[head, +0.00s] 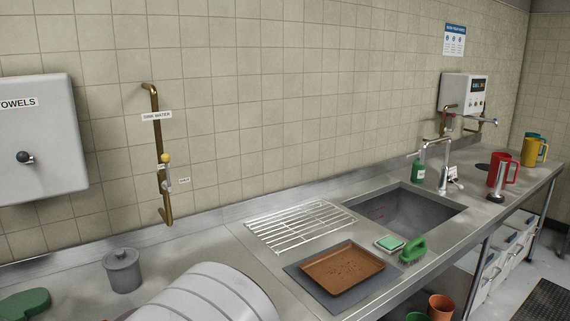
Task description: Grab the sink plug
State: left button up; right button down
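I cannot pick out the sink plug with certainty. A flat dark disc (483,167) lies on the counter right of the tap, beside a red jug; it is too small to tell whether it is a plug or an opening. An upright metal cylinder on a wider round base (497,185) stands near the counter's front edge, in front of the red jug. The sink basin (405,211) is sunk into the steel counter, and its far bottom is partly hidden. Neither of my grippers is in view.
A tap (443,165) and green bottle (418,171) stand behind the sink. A grey lidded pot (123,271) and large ribbed grey form (215,295) are nearer.

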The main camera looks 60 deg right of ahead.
aim_at(496, 194)
jog(key=z, duration=3.35)
jog(key=i+l+z, duration=0.1)
jog(key=i+z, duration=0.4)
jog(key=i, duration=1.2)
jog(key=i+u, duration=0.1)
jog(key=i, duration=0.85)
jog(key=i+l+u, duration=0.1)
jog(key=i, duration=0.8)
jog(key=l, duration=0.1)
